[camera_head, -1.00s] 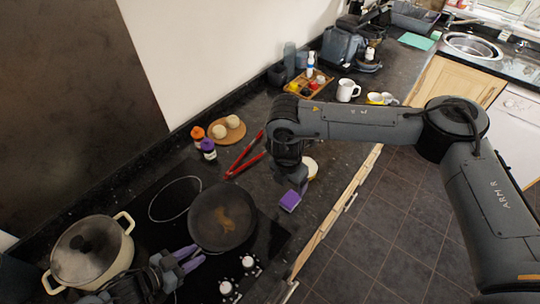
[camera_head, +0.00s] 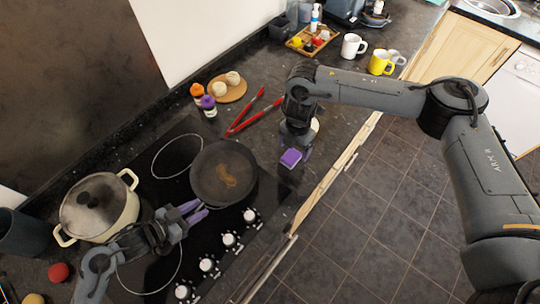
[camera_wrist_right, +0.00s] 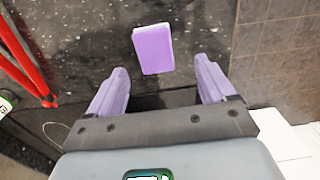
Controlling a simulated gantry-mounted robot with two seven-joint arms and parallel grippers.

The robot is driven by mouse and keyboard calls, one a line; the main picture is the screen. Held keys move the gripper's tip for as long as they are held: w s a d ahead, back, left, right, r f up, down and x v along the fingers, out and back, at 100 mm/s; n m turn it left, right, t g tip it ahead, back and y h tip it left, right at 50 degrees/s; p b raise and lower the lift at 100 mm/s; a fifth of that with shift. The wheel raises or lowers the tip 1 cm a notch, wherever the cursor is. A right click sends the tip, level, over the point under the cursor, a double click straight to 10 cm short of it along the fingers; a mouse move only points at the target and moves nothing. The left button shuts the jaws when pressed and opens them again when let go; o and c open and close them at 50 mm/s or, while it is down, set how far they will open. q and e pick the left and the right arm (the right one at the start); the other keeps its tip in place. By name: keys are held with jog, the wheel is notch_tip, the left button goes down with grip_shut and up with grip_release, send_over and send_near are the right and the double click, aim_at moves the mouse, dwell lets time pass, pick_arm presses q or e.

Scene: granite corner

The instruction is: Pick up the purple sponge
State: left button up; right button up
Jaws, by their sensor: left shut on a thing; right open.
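The purple sponge (camera_head: 291,158) lies flat on the dark counter, right of the frying pan (camera_head: 222,172). My right gripper (camera_head: 298,147) is above and just beside the sponge in the head view. In the right wrist view its jaws (camera_wrist_right: 160,66) are open and empty. The sponge (camera_wrist_right: 153,48) shows ahead between the two purple fingertips, apart from both. My left gripper (camera_head: 193,212) is at the pan's lower-left edge, shut on what looks like the pan's handle, which its fingers mostly hide.
A lidded cream pot (camera_head: 99,207) stands at left on the hob. Red tongs (camera_head: 252,112) lie behind the sponge, near purple-capped (camera_head: 208,105) and orange-capped bottles. Mugs (camera_head: 353,46) and a wooden tray (camera_head: 311,38) stand farther back. The counter's front edge (camera_head: 340,165) is close on the sponge's right.

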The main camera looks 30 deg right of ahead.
aim_at(291, 155)
jog(key=shift+w+f, duration=0.2)
jog(key=shift+f, duration=1.15)
jog(key=shift+w+f, duration=0.2)
jog(key=shift+f, duration=1.1)
jog(key=shift+c, duration=0.3)
jog(key=c, duration=1.1)
jog(key=shift+a+r, duration=0.1)
jog(key=shift+r, duration=4.9)
jog(key=shift+c, duration=0.2)
